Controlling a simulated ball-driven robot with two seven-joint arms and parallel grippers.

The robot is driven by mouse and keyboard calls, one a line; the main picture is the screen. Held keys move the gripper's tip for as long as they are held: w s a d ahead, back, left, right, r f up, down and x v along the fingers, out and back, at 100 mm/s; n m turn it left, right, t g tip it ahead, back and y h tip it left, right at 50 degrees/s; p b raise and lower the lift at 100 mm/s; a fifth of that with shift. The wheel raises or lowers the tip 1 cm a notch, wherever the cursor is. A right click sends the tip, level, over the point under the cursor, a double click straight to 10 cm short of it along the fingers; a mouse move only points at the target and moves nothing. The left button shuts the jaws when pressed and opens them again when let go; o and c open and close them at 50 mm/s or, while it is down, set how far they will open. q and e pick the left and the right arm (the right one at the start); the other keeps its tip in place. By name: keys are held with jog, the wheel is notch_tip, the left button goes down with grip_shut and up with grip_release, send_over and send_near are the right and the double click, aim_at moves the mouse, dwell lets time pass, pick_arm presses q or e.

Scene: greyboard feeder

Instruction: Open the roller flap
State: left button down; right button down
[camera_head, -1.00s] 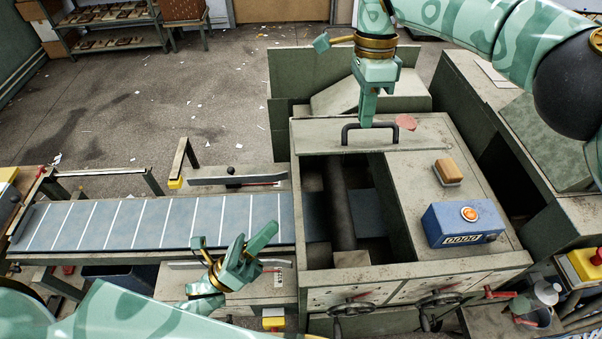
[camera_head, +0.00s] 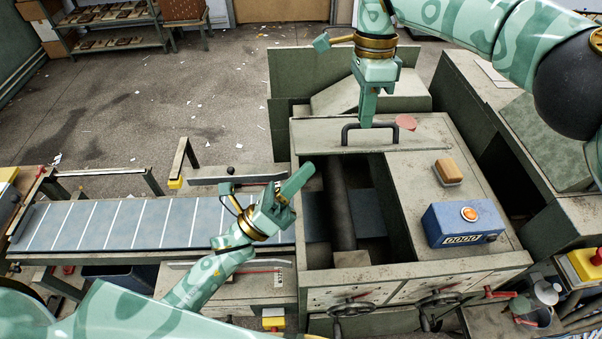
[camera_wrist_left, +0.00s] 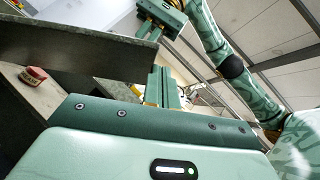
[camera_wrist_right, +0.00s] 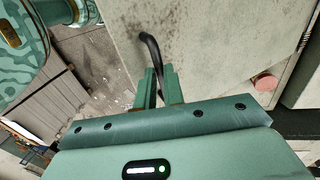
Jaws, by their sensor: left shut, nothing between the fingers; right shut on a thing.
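The roller flap (camera_head: 425,135) is a grey panel at the back of the feeder's opening. It appears raised, but its exact angle is hard to tell. Its black bar handle (camera_head: 346,137) is on it. My right gripper (camera_head: 369,120) is shut on the handle, which also shows between its fingers in the right wrist view (camera_wrist_right: 152,48). The opening in front is uncovered, with a dark roller (camera_head: 339,205) inside. My left gripper (camera_head: 303,176) is shut and empty, over the opening's left edge. The left wrist view shows its fingers and a grey panel behind them.
A striped blue conveyor (camera_head: 130,226) runs in from the left. On the feeder's right top are an orange-brown block (camera_head: 448,172) and a blue counter box (camera_head: 462,224) with an orange button. A red knob (camera_head: 405,122) is right of the handle. Handwheels (camera_head: 352,308) line the front.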

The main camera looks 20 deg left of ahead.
aim_at(298, 155)
jog(key=shift+w+f, duration=0.2)
jog(key=shift+f, duration=0.05)
jog(key=shift+a+f, duration=0.1)
jog(key=shift+a, duration=0.05)
pick_arm(q)
jog(key=w+r, duration=0.1)
jog(key=w+a+r, duration=0.1)
jog(key=shift+w+a+r, duration=0.1)
jog(key=shift+w+r, duration=0.15)
jog(key=shift+r, duration=0.05)
pick_arm(e)
jog(key=shift+w+f, duration=0.1)
jog(key=shift+w, duration=0.2)
jog(key=c, duration=1.8)
grip_release()
pick_arm(q)
jog(key=shift+w+f, duration=0.1)
pick_arm(e)
jog(key=o, duration=0.3)
jog(key=shift+w+a, duration=0.1)
pick_arm(q)
jog(key=shift+w+a+f, duration=0.1)
jog(key=shift+s+f, duration=0.1)
jog(key=shift+s, duration=0.1)
